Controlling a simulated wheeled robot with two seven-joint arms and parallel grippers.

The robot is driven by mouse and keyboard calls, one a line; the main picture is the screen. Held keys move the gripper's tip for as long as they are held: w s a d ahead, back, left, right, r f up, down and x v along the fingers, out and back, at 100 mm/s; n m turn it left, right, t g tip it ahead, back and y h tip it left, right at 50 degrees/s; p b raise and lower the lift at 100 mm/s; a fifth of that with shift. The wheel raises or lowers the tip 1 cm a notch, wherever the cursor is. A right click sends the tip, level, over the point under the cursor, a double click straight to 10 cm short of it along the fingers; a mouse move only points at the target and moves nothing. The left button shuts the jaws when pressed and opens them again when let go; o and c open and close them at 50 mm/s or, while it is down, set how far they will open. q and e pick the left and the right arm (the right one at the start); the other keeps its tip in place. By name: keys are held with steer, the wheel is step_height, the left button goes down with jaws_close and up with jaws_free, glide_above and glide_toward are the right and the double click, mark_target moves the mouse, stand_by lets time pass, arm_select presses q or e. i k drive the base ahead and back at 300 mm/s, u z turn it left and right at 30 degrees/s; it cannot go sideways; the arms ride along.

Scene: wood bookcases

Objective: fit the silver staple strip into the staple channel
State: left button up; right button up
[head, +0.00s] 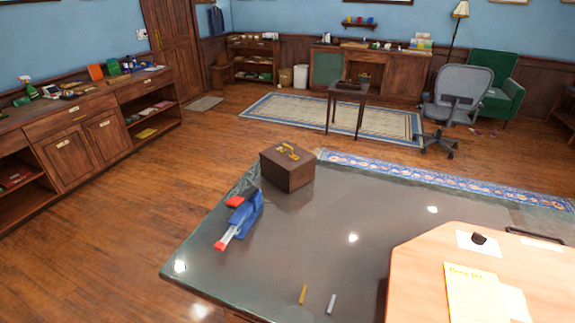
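A blue and red stapler (246,211) lies on the grey-topped table (290,240), towards its left edge. A pale bar with a red end reaches from it to the lower left. The staple channel cannot be made out clearly at this size. The silver staple strip (331,303) lies flat near the table's front edge, apart from the stapler. A brass-coloured strip (303,294) lies just left of it. Neither of my grippers is in view.
A dark wooden box (287,173) with a yellow handle stands behind the stapler. A light wooden surface (420,262) with a yellow note (475,295) covers the right. The table's middle is clear. Beyond are cabinets (85,150) and a grey office chair (458,95).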

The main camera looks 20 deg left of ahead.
mark_target(220, 246)
steer(key=z, duration=0.9)
steer(key=k, duration=0.4)
steer(key=u, duration=0.8)
